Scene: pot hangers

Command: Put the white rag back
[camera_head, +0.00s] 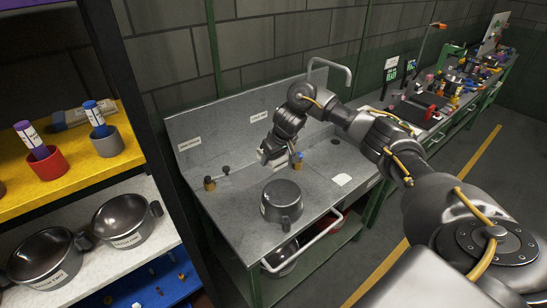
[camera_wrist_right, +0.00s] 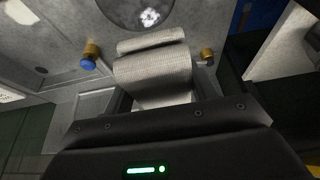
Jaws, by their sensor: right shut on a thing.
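My right gripper (camera_head: 276,155) is above the grey metal counter, behind the dark pot. It is shut on the white rag (camera_wrist_right: 155,72), a pale textured cloth with a folded upper edge. The rag fills the space between the fingers in the right wrist view and appears held above the counter. In the head view only a small pale part of the rag (camera_head: 269,160) shows below the gripper. My left gripper is not in view.
A dark pot (camera_head: 281,201) stands on the counter (camera_head: 235,195). Knobs are at its left (camera_head: 209,183) and right (camera_head: 298,159). A flat white patch (camera_head: 342,180) lies at the right. A shelf (camera_head: 75,165) with pots and cups stands at the left.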

